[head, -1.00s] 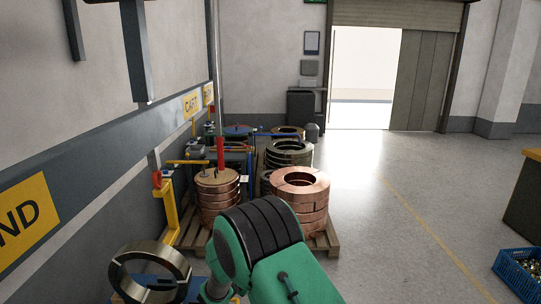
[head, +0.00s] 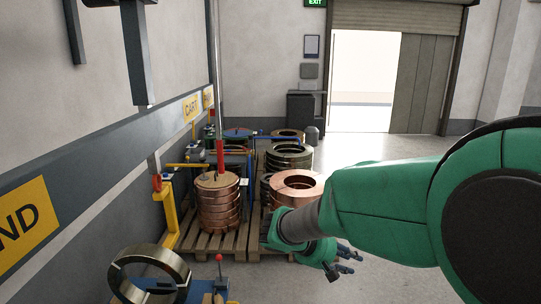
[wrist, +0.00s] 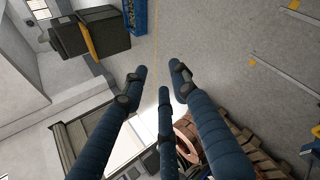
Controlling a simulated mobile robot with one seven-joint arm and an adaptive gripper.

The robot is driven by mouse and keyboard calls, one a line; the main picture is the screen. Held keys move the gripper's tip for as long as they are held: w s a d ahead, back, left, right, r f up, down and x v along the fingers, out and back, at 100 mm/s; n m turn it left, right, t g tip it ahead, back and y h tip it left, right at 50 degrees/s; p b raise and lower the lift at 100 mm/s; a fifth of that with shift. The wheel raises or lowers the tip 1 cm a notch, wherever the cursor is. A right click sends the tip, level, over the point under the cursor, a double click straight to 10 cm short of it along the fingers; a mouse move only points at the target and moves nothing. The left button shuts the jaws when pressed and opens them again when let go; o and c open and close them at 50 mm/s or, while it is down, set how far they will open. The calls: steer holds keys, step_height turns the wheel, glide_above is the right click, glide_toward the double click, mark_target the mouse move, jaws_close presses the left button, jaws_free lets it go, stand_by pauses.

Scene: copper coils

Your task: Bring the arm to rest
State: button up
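My green arm (head: 390,210) reaches in from the right edge of the head view. My gripper (head: 345,262) is at its left end, low in the middle of the picture and in front of the copper coils. In the wrist view, the dark blue fingers of my gripper (wrist: 158,76) are spread apart with nothing between them. A stack of copper coils (head: 297,184) stands behind my forearm, its lower part hidden. Another copper coil stack (head: 218,205) stands to its left on a wooden pallet (head: 205,244).
A steel ring (head: 150,262) stands on a blue stand at lower left. A wall rail (head: 90,143) runs along the left. In the wrist view, a blue crate (wrist: 138,17) sits beside a dark cabinet (wrist: 92,33). Open floor lies towards the doorway (head: 362,80).

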steer(key=s+d+r+m+g+y, duration=0.1)
steer(key=s+d+r+m+y, duration=0.15)
steer(key=s, duration=0.45)
steer(key=s+d+r+m+y, duration=0.1)
steer(key=s+r+m+y, duration=0.15)
steer(key=s, duration=0.55)
steer(key=s+a+r+m+t+y, duration=0.1)
steer(key=s+a+m+y, duration=0.1)
steer(key=s, duration=0.6)
steer(key=s+a+r+m+t+y, duration=0.1)
steer(key=s+a+r+m+y, duration=0.1)
steer(key=s, duration=0.6)
steer(key=shift+a+r+m+t+y, duration=0.15)
steer(key=shift+a+m+t+y, duration=0.3)
steer(key=shift+m, duration=0.55)
steer(key=shift+w+a, duration=0.1)
